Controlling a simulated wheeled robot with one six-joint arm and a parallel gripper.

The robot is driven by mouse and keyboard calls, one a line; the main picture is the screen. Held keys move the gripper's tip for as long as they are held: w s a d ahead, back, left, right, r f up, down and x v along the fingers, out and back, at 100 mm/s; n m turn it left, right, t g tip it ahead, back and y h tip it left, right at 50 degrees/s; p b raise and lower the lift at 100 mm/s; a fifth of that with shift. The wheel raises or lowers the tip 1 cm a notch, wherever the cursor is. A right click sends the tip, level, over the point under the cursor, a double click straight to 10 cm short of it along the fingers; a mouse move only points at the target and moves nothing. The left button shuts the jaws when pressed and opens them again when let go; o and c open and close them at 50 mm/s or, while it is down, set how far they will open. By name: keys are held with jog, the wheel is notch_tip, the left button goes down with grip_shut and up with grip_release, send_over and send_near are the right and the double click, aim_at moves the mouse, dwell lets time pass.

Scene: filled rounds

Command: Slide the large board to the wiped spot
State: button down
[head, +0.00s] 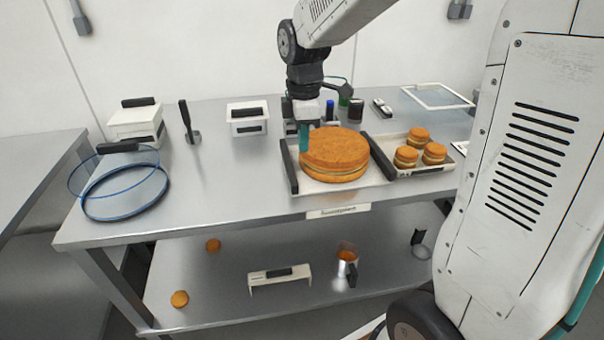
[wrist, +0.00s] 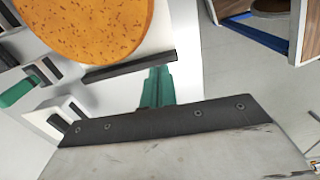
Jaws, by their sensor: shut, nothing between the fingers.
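The large board (head: 342,185) is a pale flat board with a dark handle bar (head: 289,167) along its left side and another on its right. It carries a big round orange-brown filled cake (head: 335,153). In the wrist view the cake (wrist: 90,25) and a dark bar (wrist: 130,66) show at upper left. My gripper (head: 304,137) is shut and empty, pointing down at the board's back left, close to the left bar. In the wrist view its teal fingers (wrist: 157,88) are beside the bar; contact cannot be told. I cannot make out a wiped spot for certain.
A smaller tray (head: 400,172) with 3 small filled rounds stands close right of the board. A white frame (head: 437,96) lies at the back right. A white bin (head: 247,118) and dark-handled tool (head: 188,122) stand back left. Blue hoops (head: 126,196) lie far left. The left-centre tabletop is clear.

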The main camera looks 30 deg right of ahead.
aim_at(301, 184)
jog(key=f, duration=1)
jog(key=shift+w+f, duration=0.25)
jog(key=shift+w, duration=0.15)
